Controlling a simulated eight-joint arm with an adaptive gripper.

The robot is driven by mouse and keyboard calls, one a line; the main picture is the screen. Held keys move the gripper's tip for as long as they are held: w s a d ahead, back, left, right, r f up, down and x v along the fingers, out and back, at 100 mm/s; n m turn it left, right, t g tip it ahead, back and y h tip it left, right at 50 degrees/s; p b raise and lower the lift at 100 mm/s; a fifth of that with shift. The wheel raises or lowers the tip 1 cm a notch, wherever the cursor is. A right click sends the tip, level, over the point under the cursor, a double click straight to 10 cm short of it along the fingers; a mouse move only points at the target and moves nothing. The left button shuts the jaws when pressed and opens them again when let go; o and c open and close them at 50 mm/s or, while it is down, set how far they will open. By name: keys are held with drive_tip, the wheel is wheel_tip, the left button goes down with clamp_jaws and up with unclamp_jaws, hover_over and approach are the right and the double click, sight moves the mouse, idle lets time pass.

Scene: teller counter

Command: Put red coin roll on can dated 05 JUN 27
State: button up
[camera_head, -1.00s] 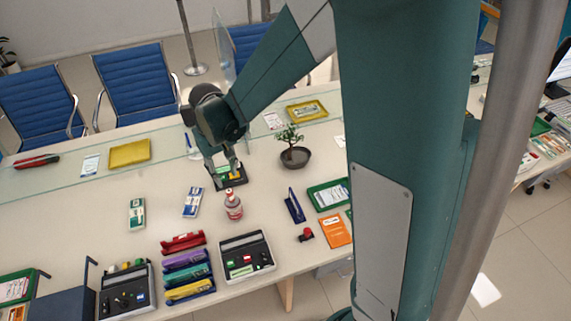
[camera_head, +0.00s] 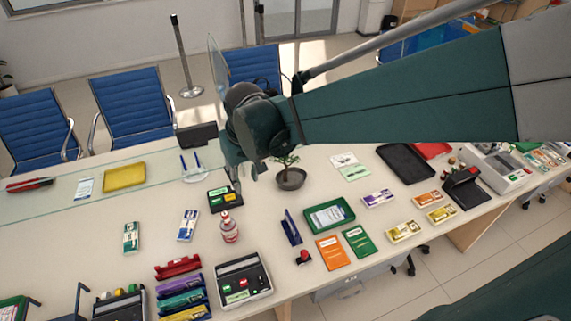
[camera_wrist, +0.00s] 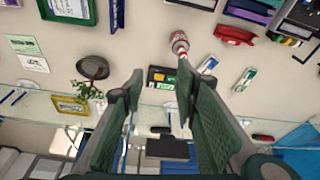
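A red-and-white bottle-shaped container (camera_head: 229,230) stands upright mid-counter; it also shows at the top of the wrist view (camera_wrist: 180,42). No date can be read on it. A long red holder (camera_head: 178,266) lies in front of it, to its left, and shows in the wrist view (camera_wrist: 234,35). I cannot make out a separate red coin roll for certain. My gripper (camera_head: 248,174) is above the counter behind the container, near a dark box with green panels (camera_head: 222,197). In the wrist view its fingers (camera_wrist: 159,75) are apart with nothing held between them.
A potted plant (camera_head: 291,178) stands just right of my gripper. A glass ledge with a yellow tray (camera_head: 124,177) runs behind. Purple, teal and yellow holders, a black-and-grey tray (camera_head: 242,282) and a red-topped stamp (camera_head: 303,257) crowd the front.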

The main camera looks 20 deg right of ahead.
drive_tip(key=s+d+r+m+t, duration=0.1)
drive_tip(key=s+d+r+t, duration=0.1)
drive_tip(key=s+d+r, duration=0.2)
drive_tip(key=s+d+r+m+t, duration=0.1)
drive_tip(key=s+d+r+t, duration=0.1)
drive_tip(key=s+d, duration=0.4)
drive_tip(key=shift+s+d+r+t, duration=0.3)
drive_tip(key=shift+s+r, duration=0.55)
drive_tip(key=shift+s, duration=1.8)
drive_tip(key=shift+f, duration=0.1)
wheel_tip(320, 180, down, 10)
drive_tip(key=b, duration=1)
